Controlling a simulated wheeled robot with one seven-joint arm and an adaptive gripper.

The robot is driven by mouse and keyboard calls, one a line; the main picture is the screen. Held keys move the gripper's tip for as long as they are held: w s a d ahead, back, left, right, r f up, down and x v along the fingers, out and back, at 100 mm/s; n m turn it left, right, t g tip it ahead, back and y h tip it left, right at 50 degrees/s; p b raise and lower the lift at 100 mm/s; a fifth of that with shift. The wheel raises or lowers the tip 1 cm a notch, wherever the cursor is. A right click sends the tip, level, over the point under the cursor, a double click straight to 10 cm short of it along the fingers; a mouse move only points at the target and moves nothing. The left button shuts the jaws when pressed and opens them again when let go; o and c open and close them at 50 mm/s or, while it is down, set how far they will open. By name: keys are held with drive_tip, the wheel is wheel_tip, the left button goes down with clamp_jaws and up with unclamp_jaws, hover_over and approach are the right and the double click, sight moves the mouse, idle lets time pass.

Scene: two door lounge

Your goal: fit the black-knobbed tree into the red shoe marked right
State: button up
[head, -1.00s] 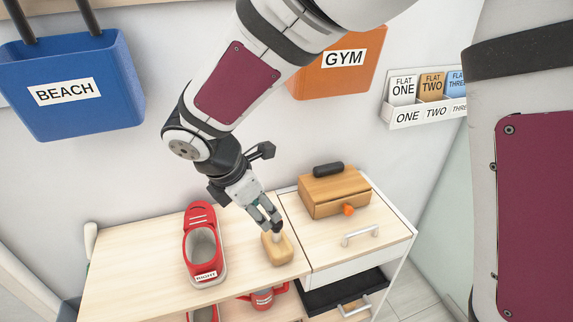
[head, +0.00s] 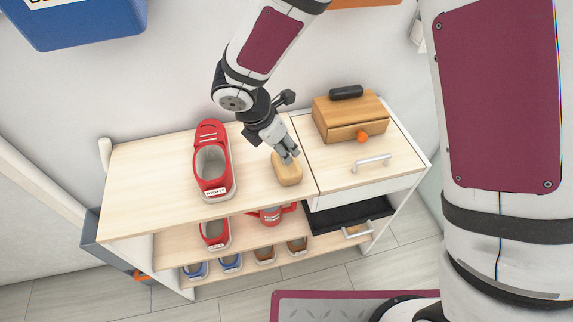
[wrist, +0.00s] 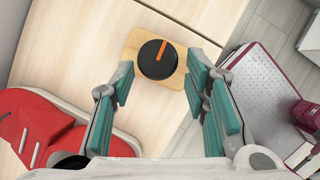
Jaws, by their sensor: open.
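The tree (head: 288,172) is a pale wooden block standing on the cabinet top. In the wrist view its round black knob (wrist: 157,60) with an orange stripe shows on top of the wooden body (wrist: 150,82). My gripper (head: 287,155) is open and points down over the tree. In the wrist view the two teal-padded fingers (wrist: 158,88) are spread, with the knob ahead of and between them. I cannot tell whether they touch it. The red shoe marked right (head: 212,160) stands empty to the left on the same top, its label facing front; it also shows in the wrist view (wrist: 55,130).
A wooden box (head: 350,118) with a black handle and orange knob stands right of the tree, above a white drawer (head: 365,188). Another red shoe (head: 214,234) and a red object (head: 268,214) sit on the shelf below, with several small shoes lower. The top between shoe and tree is clear.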

drive_tip(key=x, duration=0.4)
drive_tip(key=shift+a+f, duration=0.1)
drive_tip(key=shift+c, duration=0.6)
clamp_jaws()
